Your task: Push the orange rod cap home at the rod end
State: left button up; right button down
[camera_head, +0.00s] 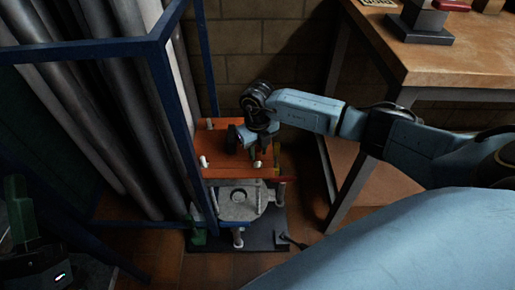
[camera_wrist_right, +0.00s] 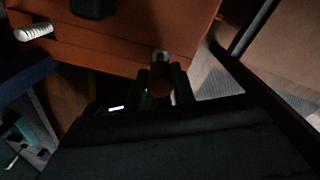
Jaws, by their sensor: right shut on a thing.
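My right gripper (camera_head: 252,152) reaches in from the right, low over the front of an orange plate (camera_head: 224,143). In the right wrist view its two dark fingers (camera_wrist_right: 160,82) are shut on a small dull orange round piece, the orange rod cap (camera_wrist_right: 160,86). A pale rod end (camera_wrist_right: 161,57) shows just beyond the cap at the plate's edge. Shade hides whether cap and rod touch or how far the cap sits on. A dark body at the lower left of the head view (camera_head: 40,262) looks like my left gripper; its fingers are unclear.
Pale posts (camera_head: 204,161) stand on the plate. A grey flange (camera_head: 238,203) lies below it, over a dark base plate (camera_head: 262,230). A blue frame (camera_head: 158,80) with long grey pipes (camera_head: 118,110) is close on the left. A wooden bench (camera_head: 455,65) stands at right.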

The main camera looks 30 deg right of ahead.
jog(key=shift+f+b, duration=0.6)
jog(key=shift+f, duration=0.4)
jog(key=c, duration=1.1)
grip_release()
